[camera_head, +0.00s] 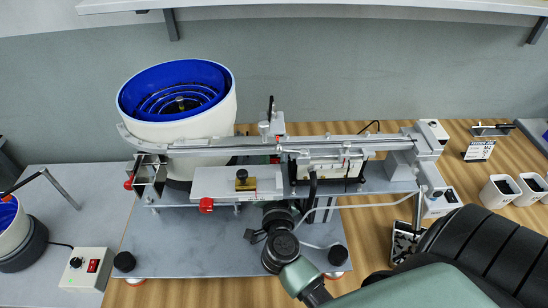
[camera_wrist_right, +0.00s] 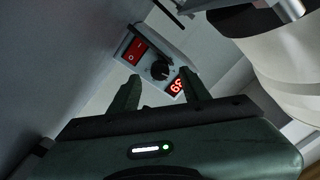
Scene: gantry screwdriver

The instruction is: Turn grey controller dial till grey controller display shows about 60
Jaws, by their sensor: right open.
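The grey controller (camera_wrist_right: 150,55) shows tilted in the right wrist view. It has a red rocker switch (camera_wrist_right: 135,51), a black round dial (camera_wrist_right: 160,70) and a red lit display (camera_wrist_right: 176,86). The digits are slanted and small; they look like 69. My right gripper (camera_wrist_right: 161,82) is open, with its two green fingers apart. The dial appears in the gap between the fingertips, and I see no clear contact. In the head view I cannot surely make out this controller. My left gripper is not in view.
A white bowl feeder with blue inside (camera_head: 178,98) and a metal rail (camera_head: 300,144) stand on the grey base plate (camera_head: 180,240). A white box with a dial and red switch (camera_head: 88,270) sits at the lower left. Small white bins (camera_head: 500,192) stand at the right.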

